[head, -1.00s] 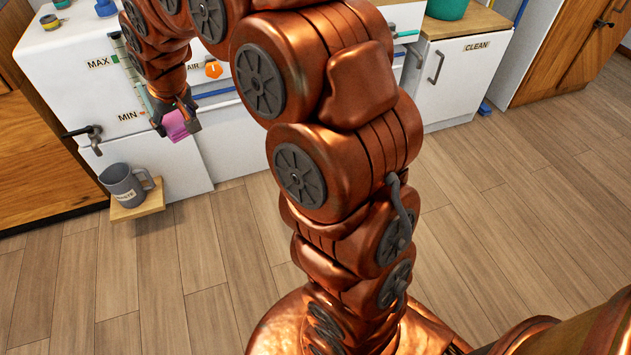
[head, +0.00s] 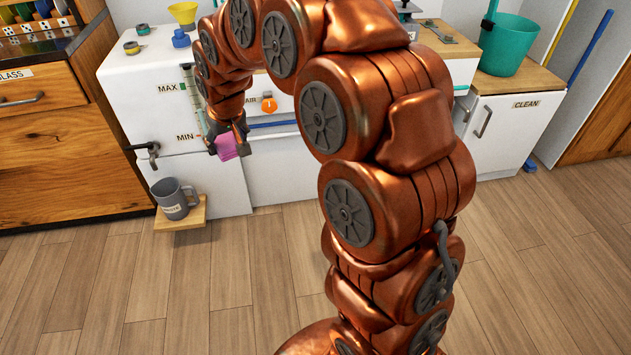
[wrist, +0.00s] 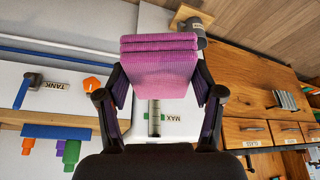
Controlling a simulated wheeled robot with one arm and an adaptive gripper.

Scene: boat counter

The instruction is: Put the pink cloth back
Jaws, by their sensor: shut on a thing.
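The pink cloth (head: 228,147) is a small folded piece in my gripper (head: 227,141), in front of the white tank unit (head: 145,80). In the wrist view the cloth (wrist: 160,66) shows stacked folds and sits between the two fingers of my gripper (wrist: 160,88), which is shut on it. The cloth hangs in the air, to the right of the tap and above the level of the mug. A blue rail (head: 275,124) runs along the white front just right of the gripper. My arm hides part of the counter behind it.
A grey mug (head: 172,200) stands on a small wooden shelf (head: 182,215) below the tap (head: 146,149). A teal bucket (head: 508,45) stands on the CLEAN cabinet (head: 510,125) at right. A yellow funnel (head: 184,14) is on the tank top. The wooden floor in front is clear.

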